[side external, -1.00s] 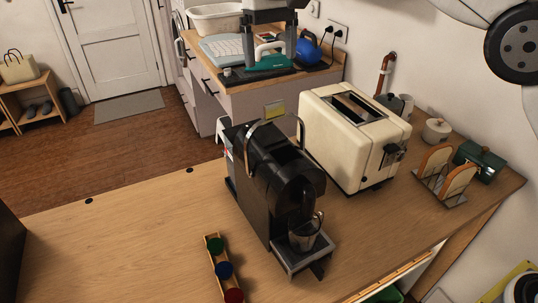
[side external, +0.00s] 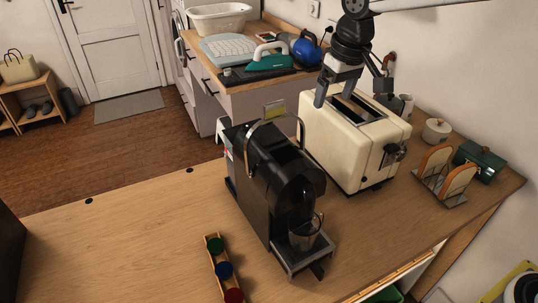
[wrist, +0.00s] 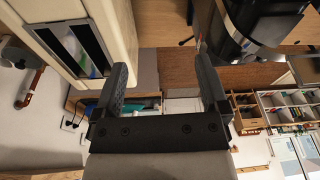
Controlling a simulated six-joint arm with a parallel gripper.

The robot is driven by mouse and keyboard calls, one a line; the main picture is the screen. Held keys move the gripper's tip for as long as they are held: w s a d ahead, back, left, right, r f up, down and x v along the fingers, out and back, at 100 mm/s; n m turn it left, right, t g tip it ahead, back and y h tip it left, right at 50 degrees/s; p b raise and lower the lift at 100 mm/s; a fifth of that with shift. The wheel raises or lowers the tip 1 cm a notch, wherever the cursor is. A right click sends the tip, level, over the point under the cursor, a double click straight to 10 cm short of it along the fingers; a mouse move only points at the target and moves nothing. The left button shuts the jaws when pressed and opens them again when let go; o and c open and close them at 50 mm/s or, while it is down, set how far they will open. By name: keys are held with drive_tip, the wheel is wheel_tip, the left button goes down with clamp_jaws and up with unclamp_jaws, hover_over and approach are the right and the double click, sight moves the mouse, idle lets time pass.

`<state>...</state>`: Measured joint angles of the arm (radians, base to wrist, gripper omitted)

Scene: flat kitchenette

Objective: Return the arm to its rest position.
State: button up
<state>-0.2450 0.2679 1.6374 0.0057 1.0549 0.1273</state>
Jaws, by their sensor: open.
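My gripper (side external: 352,94) is open and empty, pointing down at the back of the cream toaster (side external: 350,150) in the side view. Its fingers overlap the toaster's top in that picture; whether they are just behind or above it I cannot tell exactly. In the wrist view my gripper (wrist: 161,66) has its two black fingers wide apart with nothing between them. The toaster (wrist: 82,30) is to the left there, and the black coffee machine (wrist: 245,25) is to the upper right.
The coffee machine (side external: 265,170) stands left of the toaster. A toast rack (side external: 440,178), a green box (side external: 480,160) and a lidded pot (side external: 436,131) are on the right. An iron (side external: 268,60) and a blue kettle (side external: 306,49) sit on the rear counter. The front-left worktop (side external: 120,240) is mostly clear.

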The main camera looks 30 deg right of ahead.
drive_tip(key=s+d+f, duration=0.6)
drive_tip(key=s+f, duration=0.2)
drive_tip(key=s, duration=0.1)
drive_tip(key=s+d+f+m, duration=0.1)
drive_tip(key=s+d+f, duration=0.4)
drive_tip(key=s+f, duration=0.3)
drive_tip(key=shift+s+d+f+t+h, duration=0.25)
drive_tip(key=shift+s+d+t+h, duration=0.1)
drive_tip(key=shift+s, duration=0.25)
